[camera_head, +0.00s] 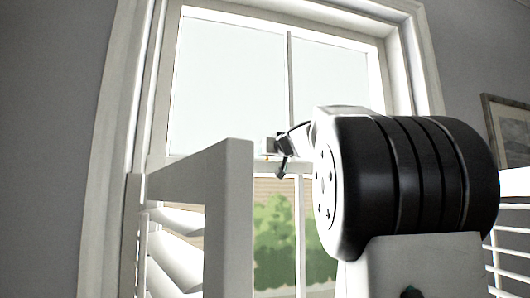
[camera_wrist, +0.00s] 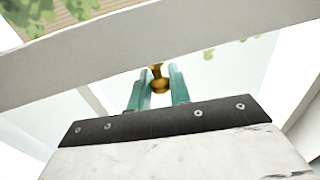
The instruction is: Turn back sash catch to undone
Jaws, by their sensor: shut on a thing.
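The sash catch (camera_wrist: 158,83) is a small brass-coloured piece with a rounded knob. It shows in the wrist view between the two teal fingers of my gripper (camera_wrist: 160,88), which is shut on it. The rest of the catch is hidden by the white sash rail (camera_wrist: 200,38) in that view. In the head view my gripper (camera_head: 283,168) is small and dark at the meeting rail of the window (camera_head: 235,75), partly behind my arm. The catch itself is too small to make out there.
A white shutter panel (camera_head: 229,215) with slats stands open at the left, close to my arm. More white slats show at the right edge. A framed picture (camera_head: 508,130) hangs on the right wall. Green bushes (camera_head: 275,240) show through the lower glass.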

